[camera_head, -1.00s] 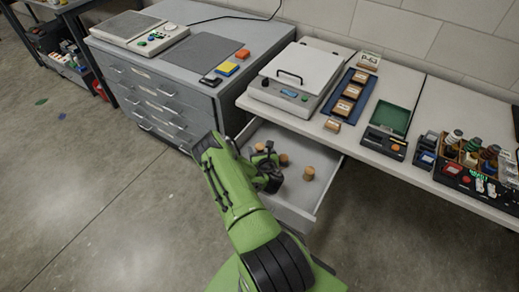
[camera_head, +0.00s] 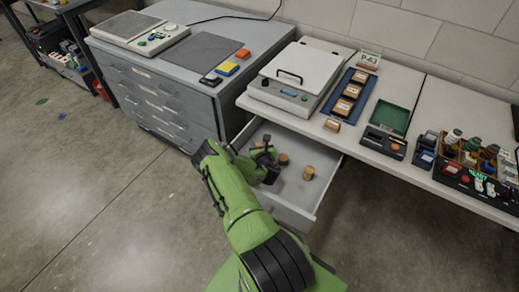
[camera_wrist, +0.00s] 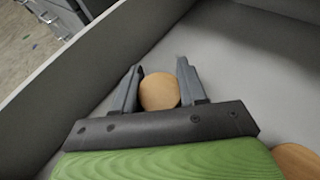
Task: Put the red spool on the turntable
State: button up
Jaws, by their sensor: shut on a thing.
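My gripper (camera_wrist: 159,68) is low inside the open drawer (camera_head: 291,214), its fingers shut on a tan round wooden piece (camera_wrist: 159,92). In the head view my gripper (camera_head: 266,163) largely hides what it holds. Small spool-like items with pale tops stand in a wooden box (camera_head: 468,157) at the far right; I cannot tell whether one is a red spool. I cannot make out a turntable for sure.
A white-lidded device (camera_head: 300,66) stands on the table above the drawer. Right of it are a blue tray (camera_head: 360,78) of wooden blocks and a green tray (camera_head: 391,118). A grey cabinet (camera_head: 165,95) at left holds a control panel device (camera_head: 128,29). The drawer walls surround my gripper.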

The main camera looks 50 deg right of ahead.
aim_at(259, 143)
notch_tip(259, 143, up, 10)
jog(key=p, duration=0.4)
